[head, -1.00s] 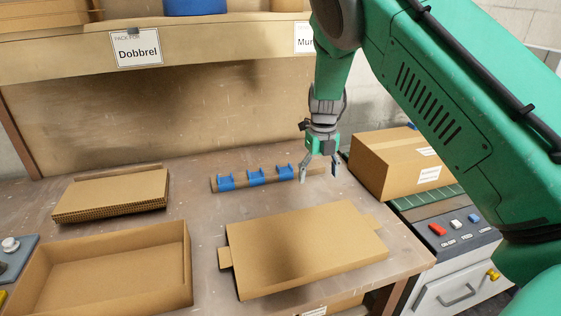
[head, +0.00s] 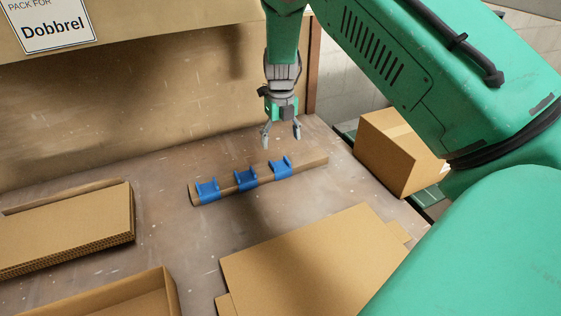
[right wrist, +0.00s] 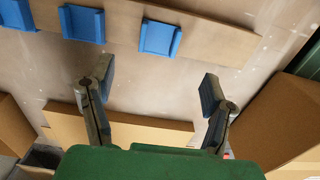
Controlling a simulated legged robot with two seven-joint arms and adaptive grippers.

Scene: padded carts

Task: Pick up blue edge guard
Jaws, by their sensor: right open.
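Three blue edge guards sit in a row on a long brown cardboard strip (head: 312,162) on the table. They are the left guard (head: 207,190), the middle guard (head: 245,179) and the right guard (head: 281,167). In the right wrist view the nearest guard (right wrist: 160,38) lies above and between my fingers, with another guard (right wrist: 83,24) to its left. My right gripper (head: 282,134) is open and empty, above the table near the right guard and apart from it. It also shows in the right wrist view (right wrist: 155,95). My left gripper is not in view.
A flat cardboard piece (head: 310,262) lies in front of the strip. A cardboard stack (head: 75,228) and an open box (head: 125,300) are at the left. A closed carton (head: 395,150) stands at the right. Bare table surrounds the strip.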

